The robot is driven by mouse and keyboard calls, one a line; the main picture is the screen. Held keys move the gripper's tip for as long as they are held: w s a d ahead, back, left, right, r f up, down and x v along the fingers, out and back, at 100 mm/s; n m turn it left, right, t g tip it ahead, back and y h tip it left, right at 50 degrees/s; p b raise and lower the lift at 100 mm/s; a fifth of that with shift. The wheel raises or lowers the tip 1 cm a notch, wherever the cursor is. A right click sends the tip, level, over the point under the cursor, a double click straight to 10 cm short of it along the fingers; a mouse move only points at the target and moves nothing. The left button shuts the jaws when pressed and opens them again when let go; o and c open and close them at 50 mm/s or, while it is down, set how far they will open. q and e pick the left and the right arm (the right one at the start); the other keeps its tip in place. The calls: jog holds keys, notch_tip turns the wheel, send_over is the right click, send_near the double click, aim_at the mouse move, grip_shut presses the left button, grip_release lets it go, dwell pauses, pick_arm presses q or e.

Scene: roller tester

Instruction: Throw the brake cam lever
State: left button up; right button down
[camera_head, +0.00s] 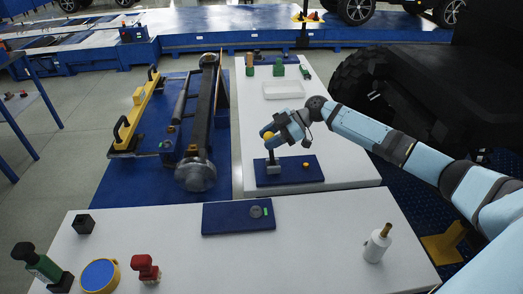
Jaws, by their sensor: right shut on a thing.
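The brake cam lever (271,158) stands on a dark blue base plate (287,180) on the white table. It has a grey block at its foot, a dark upright shaft and a yellow-orange knob (268,135) on top. The lever looks close to upright. My right gripper (269,132) is shut on the knob, and its fingers hide part of it. My right arm reaches in from the right side. My left gripper is not in view.
A small orange button (306,165) sits on the same plate. A second blue plate (238,218) with a grey knob lies on the nearer table. A white bottle (377,244), a red block (145,268) and a yellow-rimmed blue disc (99,275) stand there. A roller assembly (196,172) is left.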

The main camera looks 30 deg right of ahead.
jog(key=shift+s+d+f+b, duration=0.1)
jog(key=shift+s+d+b, duration=0.05)
jog(key=shift+d+b, duration=0.25)
jog(key=shift+s+d, duration=0.15)
jog(key=shift+d, duration=0.1)
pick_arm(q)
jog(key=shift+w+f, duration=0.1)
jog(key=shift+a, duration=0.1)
pick_arm(e)
jog(key=shift+d, duration=0.1)
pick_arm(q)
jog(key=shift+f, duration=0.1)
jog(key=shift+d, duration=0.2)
pick_arm(e)
jog(key=c, duration=0.7)
grip_release()
jog(key=shift+s, duration=0.1)
pick_arm(q)
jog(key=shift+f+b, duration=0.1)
jog(key=shift+b, duration=0.35)
pick_arm(e)
jog(key=v, duration=1.4)
